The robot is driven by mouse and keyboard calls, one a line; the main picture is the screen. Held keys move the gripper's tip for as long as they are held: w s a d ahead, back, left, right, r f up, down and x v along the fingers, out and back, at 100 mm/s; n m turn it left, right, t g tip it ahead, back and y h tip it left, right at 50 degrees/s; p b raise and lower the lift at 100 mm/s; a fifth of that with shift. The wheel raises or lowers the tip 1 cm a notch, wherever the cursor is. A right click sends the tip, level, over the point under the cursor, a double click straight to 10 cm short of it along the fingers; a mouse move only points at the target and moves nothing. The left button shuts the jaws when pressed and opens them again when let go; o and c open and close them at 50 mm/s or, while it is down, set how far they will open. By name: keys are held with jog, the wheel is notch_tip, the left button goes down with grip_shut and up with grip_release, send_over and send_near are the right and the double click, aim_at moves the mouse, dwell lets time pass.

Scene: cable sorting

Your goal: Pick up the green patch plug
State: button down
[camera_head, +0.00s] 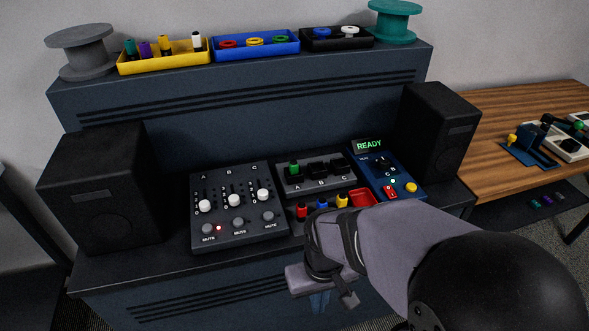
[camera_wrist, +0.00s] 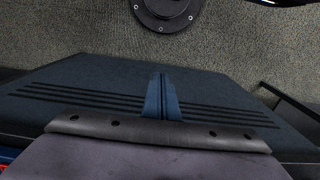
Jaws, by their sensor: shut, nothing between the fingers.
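The green patch plug (camera_head: 294,168) stands upright at position A of the dark patch panel (camera_head: 318,180), at the panel's left end. My gripper (camera_head: 319,301) is in front of and below the desk edge, well apart from the plug and nearer the camera. Its blue fingers show in the wrist view (camera_wrist: 161,85), shut together with nothing between them. The green plug is not visible in the wrist view.
A mixer (camera_head: 238,225) is left, a blue READY unit (camera_head: 385,170) right. Speakers (camera_head: 97,190) (camera_head: 438,125) flank them. A teal plug (camera_head: 130,47) is on the shelf.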

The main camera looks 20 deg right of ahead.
jog(key=c, duration=1.4)
grip_release()
jog(key=shift+c, duration=0.2)
notch_tip(320, 180, up, 18)
jog(key=m+t+h+p, duration=0.1)
jog(key=m+t+p, duration=0.25)
jog(key=p, duration=1.25)
send_over(294, 162)
jog(key=s, duration=0.3)
jog(key=shift+n+t, duration=0.25)
jog(key=shift+t, duration=0.2)
jog(key=shift+a+p+x, duration=0.2)
jog(key=shift+p+x, duration=0.85)
jog(key=shift+x, duration=0.8)
jog(key=shift+a+p+x, duration=0.2)
jog(key=shift+p+x, duration=0.8)
jog(key=shift+x, duration=0.9)
